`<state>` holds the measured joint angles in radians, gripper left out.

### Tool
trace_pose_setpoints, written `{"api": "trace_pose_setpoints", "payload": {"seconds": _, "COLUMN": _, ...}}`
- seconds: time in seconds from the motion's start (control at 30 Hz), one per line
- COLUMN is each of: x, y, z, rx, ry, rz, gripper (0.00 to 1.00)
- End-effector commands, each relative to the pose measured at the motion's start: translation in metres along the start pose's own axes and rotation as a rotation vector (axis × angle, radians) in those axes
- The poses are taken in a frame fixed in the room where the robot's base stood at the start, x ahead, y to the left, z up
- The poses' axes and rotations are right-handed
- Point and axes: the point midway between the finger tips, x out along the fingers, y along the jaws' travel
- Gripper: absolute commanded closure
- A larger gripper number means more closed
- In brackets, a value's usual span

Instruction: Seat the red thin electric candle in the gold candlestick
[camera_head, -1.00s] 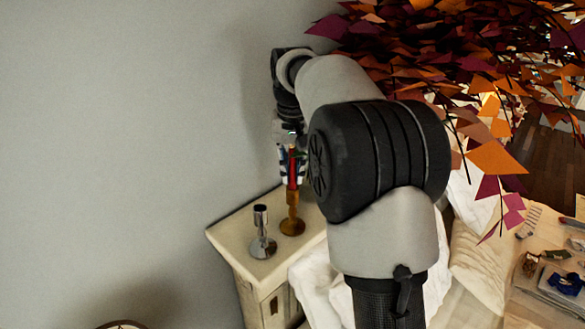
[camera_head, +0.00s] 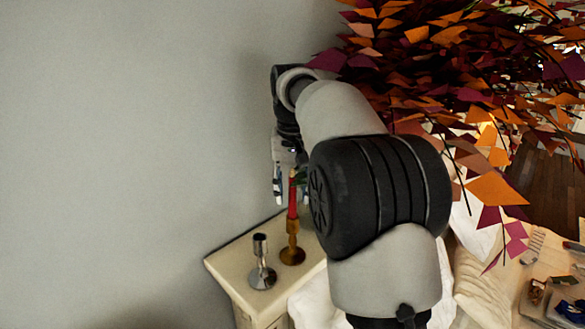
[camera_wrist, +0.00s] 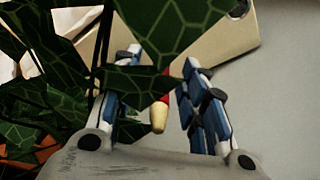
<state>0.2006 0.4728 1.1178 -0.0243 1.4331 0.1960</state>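The red thin candle (camera_head: 292,200) stands upright in the gold candlestick (camera_head: 292,246) on the bedside table, its base at the holder's top. My gripper (camera_head: 283,192) is at the candle's upper part, its fingers spread. In the wrist view, my gripper (camera_wrist: 165,85) is open, with a gap between the candle and each finger. The candle's cream tip (camera_wrist: 159,118) and a little red show there. Green leaves hide the rest of the candle and the candlestick in that view.
A silver candlestick (camera_head: 261,265) stands empty to the left of the gold one on the bedside table (camera_head: 230,268). Dark green leaves (camera_wrist: 155,30) cross the wrist view. Orange and purple foliage (camera_head: 470,90) hangs at the right. A grey wall is on the left.

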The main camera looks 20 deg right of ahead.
Motion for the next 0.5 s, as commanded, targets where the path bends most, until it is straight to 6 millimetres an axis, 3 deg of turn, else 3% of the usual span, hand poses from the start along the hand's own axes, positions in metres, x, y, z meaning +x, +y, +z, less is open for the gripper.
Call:
{"api": "trace_pose_setpoints", "payload": {"seconds": 0.1, "x": -0.029, "y": -0.001, "z": -0.002, "rx": 0.000, "ry": 0.007, "rz": -0.002, "gripper": 0.61}}
{"api": "trace_pose_setpoints", "payload": {"seconds": 0.3, "x": -0.068, "y": 0.000, "z": -0.001, "rx": 0.000, "ry": 0.005, "rz": -0.001, "gripper": 0.61}}
{"api": "trace_pose_setpoints", "payload": {"seconds": 0.5, "x": -0.086, "y": 0.000, "z": -0.001, "rx": 0.000, "ry": 0.003, "rz": -0.001, "gripper": 0.61}}
